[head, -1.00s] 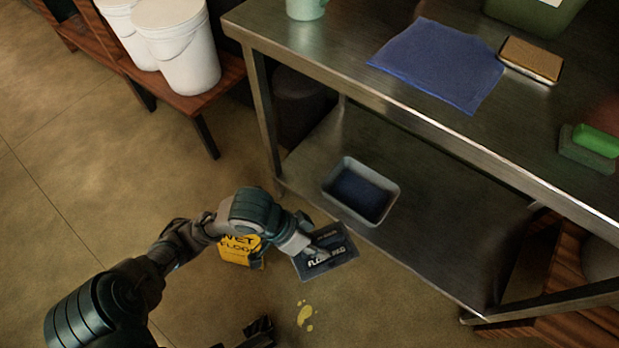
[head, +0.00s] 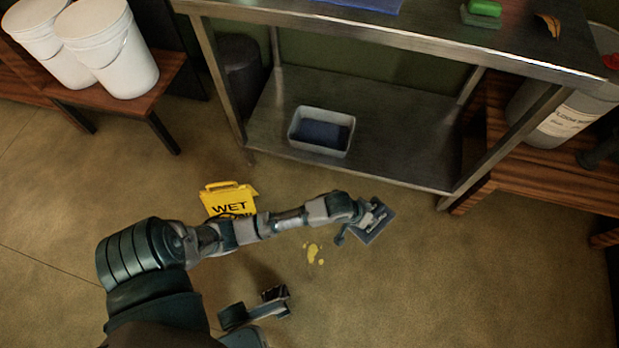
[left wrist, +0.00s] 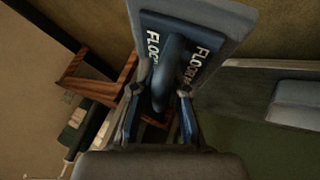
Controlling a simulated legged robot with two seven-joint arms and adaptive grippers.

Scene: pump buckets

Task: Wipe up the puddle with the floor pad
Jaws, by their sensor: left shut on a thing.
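The floor pad (head: 380,226) is a grey-blue square with white lettering, to the right of the puddle in the head view. My left gripper (head: 362,213) is shut on its handle. In the left wrist view, the fingers (left wrist: 160,92) pinch the dark curved handle, and the pad (left wrist: 205,22) fills the top middle. I cannot tell how far the pad is above the floor. The puddle (head: 314,253) is a few small yellow patches on the floor, apart from the pad and just below my left forearm in the picture. My right gripper (head: 275,293) shows at the bottom; its jaw state is unclear.
A yellow wet floor sign (head: 229,198) stands left of the puddle, close behind my left arm. A steel table (head: 400,160) with a grey tub (head: 322,131) on its low shelf is behind. White buckets (head: 108,45) stand on a bench at left. The floor at lower right is clear.

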